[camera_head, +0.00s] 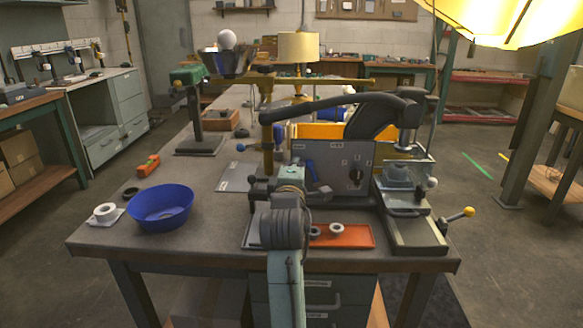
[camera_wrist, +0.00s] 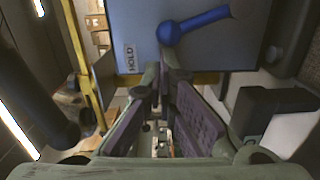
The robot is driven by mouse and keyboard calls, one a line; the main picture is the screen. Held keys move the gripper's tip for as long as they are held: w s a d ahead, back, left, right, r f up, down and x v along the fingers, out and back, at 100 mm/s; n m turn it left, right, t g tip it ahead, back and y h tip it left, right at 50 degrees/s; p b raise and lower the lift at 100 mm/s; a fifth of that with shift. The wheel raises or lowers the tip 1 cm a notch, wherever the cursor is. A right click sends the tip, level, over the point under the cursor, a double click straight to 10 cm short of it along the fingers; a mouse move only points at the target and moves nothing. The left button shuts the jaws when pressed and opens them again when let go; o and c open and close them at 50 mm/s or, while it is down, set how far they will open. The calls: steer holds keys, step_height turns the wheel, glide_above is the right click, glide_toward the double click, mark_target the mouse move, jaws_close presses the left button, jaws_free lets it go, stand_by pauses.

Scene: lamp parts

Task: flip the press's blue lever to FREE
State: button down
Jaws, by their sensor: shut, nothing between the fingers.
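The press (camera_head: 345,150) stands at the right of the workbench, with a grey upright panel and a long black handle above. A white HOLD label (camera_wrist: 130,57) is left of and below the hub. No FREE label is readable. My gripper (camera_wrist: 166,75) is shut and empty, its tips just below the hub; contact cannot be told. The head view hides the fingertips.
A blue bowl (camera_head: 161,206) and a white ring (camera_head: 105,212) are at the bench's left. An orange-red tray (camera_head: 343,236) with small white rings lies in front of the press. A black knob (camera_head: 356,175) is on the panel. A yellow-tipped lever (camera_head: 457,218) juts out right.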

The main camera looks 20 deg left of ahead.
steer(key=shift+w+d+r+m+p, duration=0.1)
steer(key=shift+d+r+m+p, duration=0.5)
steer(key=shift+m, duration=0.2)
steer(key=m, duration=0.1)
steer(key=d+m+p, duration=0.1)
steer(key=d, duration=0.1)
steer(key=shift+w+r+m, duration=0.35)
steer(key=shift+m, duration=0.05)
steer(key=d+m, duration=0.1)
steer(key=d+m+p, duration=0.1)
steer(key=shift+w+r+m+g, duration=0.1)
steer(key=shift+w+m+g, duration=0.2)
steer(key=shift+m, duration=0.1)
steer(key=shift+w+d, duration=0.15)
steer(key=shift+d, duration=0.45)
steer(key=v, duration=1.2)
steer(key=shift+d, duration=0.1)
